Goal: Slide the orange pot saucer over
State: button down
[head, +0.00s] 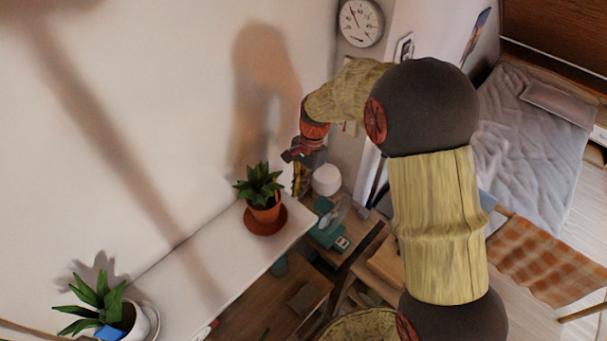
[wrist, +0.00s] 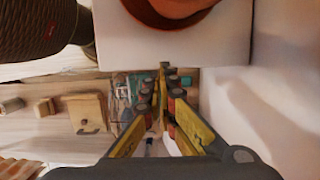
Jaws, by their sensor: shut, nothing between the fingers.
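The orange pot saucer (head: 268,222) lies near the right end of the white shelf (head: 200,262) in the head view. A terracotta pot with a green plant (head: 264,198) stands on it. In the wrist view, part of the saucer (wrist: 172,20) shows at the top edge, close to the shelf's edge. My gripper (head: 301,190) is just right of the plant and saucer, past the shelf's end, with its fingers pointing down. In the wrist view my gripper (wrist: 164,75) has its fingertips together and empty, apart from the saucer. The saucer's far side is hidden.
A second plant in a white pot (head: 118,325) stands at the shelf's left end. A white cylinder (head: 326,180) and a green object (head: 330,224) sit below and right of the shelf end. The wall is close behind. The shelf between the two plants is clear.

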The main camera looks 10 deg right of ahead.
jog(key=shift+s+a+r, duration=0.1)
jog(key=shift+s+a, duration=0.3)
jog(key=shift+a, duration=0.3)
jog(key=shift+s+a+r, duration=0.1)
jog(key=shift+s+a, duration=0.3)
jog(key=shift+a, duration=0.3)
jog(key=shift+s, duration=0.1)
jog(key=s+a, duration=0.3)
jog(key=a, duration=0.2)
jog(key=s+a+p, duration=0.1)
jog(key=s+a, duration=0.3)
jog(key=a, duration=0.1)
jog(key=s+a+p, duration=0.1)
jog(key=s+a, duration=0.2)
jog(key=a, duration=0.3)
jog(key=shift+s, duration=0.4)
jog(key=shift+w+r, duration=0.15)
jog(key=shift+r, duration=0.4)
jog(key=v, duration=1.1)
jog(key=c, duration=2.6)
grip_release()
jog(key=shift+d, duration=0.1)
jog(key=o, duration=0.3)
jog(key=shift+f, duration=0.1)
